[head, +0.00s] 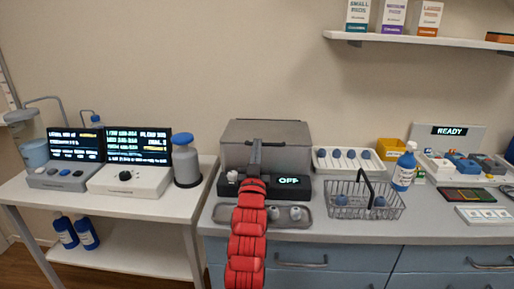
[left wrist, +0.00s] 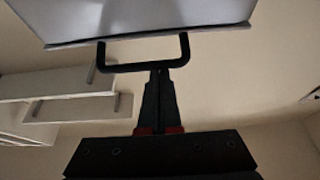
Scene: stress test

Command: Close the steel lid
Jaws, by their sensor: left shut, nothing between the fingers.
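The steel lid (head: 285,133) is a grey, box-like cover at the back of the dark unit (head: 308,194) with the lit "OFF" display. It looks raised, but its exact angle is hard to tell. In the left wrist view the lid (left wrist: 140,18) fills the top, with a black bar handle (left wrist: 115,68) along its edge. My left gripper (head: 256,146) is in front of the lid. Its fingers (left wrist: 160,72) are shut and empty, with the tips at the middle of the handle; whether they touch it is unclear. My right gripper is not in view.
A grey tray (head: 222,213) lies in front of the unit. A wire basket (head: 345,212) with blue-topped items stands to the right, before a white rack (head: 325,166). A grey bottle (head: 187,172) with a blue cap stands left on a separate table. A shelf (head: 420,42) hangs upper right.

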